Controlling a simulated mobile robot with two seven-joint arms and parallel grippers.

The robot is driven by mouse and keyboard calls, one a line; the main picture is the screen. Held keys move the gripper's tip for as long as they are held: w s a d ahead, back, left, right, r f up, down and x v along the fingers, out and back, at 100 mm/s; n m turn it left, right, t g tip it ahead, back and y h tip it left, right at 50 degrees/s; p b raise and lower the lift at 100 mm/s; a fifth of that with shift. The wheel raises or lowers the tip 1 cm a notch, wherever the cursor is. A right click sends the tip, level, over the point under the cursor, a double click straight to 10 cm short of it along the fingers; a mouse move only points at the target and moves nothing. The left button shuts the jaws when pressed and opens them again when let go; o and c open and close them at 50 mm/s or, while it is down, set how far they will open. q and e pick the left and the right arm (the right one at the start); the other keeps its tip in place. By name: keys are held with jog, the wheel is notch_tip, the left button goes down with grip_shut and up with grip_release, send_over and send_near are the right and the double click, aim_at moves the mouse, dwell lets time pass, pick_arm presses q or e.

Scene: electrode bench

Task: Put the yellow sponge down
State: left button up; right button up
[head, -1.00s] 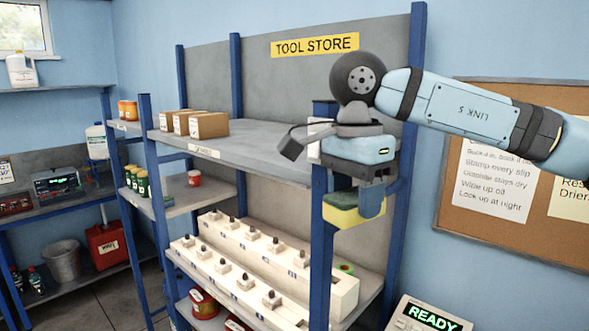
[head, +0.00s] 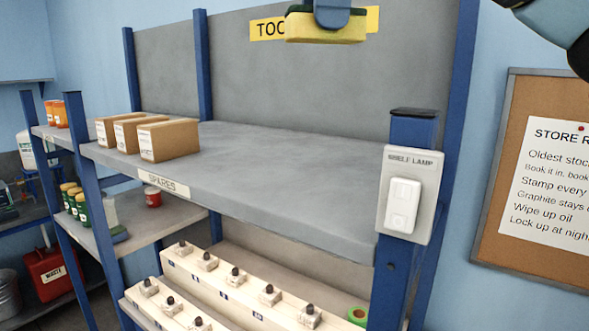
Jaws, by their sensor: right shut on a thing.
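The yellow sponge (head: 322,29) has a dark green layer along its top and shows at the top edge of the head view. My right gripper (head: 331,14) is shut on it; only a blue-grey finger shows, and the rest of the gripper is cut off by the frame. The sponge is held in the air in front of the yellow tool store sign, higher in the picture than the grey top shelf (head: 290,160). My left gripper is not in view.
Several cardboard boxes (head: 168,141) stand on the left of the top shelf; its middle and right are clear. A blue post with a white lamp switch (head: 404,204) stands at the shelf's right front corner. Electrode racks (head: 245,298) fill the shelf below.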

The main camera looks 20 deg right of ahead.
aim_at(328, 41)
jog(key=shift+w+f, duration=0.25)
jog(key=f, duration=0.2)
jog(key=s+f+b, duration=0.1)
jog(key=f, duration=0.2)
jog(key=shift+s+f, duration=0.1)
jog(key=shift+s, duration=0.1)
jog(key=f, duration=0.6)
jog(key=f+b, duration=0.1)
jog(key=f, duration=0.2)
jog(key=shift+w+f, duration=0.15)
jog(key=shift+w, duration=0.2)
jog(key=shift+s+f, duration=0.2)
jog(key=shift+f, duration=0.75)
jog(key=shift+w+f, duration=0.15)
jog(key=shift+f, duration=1.3)
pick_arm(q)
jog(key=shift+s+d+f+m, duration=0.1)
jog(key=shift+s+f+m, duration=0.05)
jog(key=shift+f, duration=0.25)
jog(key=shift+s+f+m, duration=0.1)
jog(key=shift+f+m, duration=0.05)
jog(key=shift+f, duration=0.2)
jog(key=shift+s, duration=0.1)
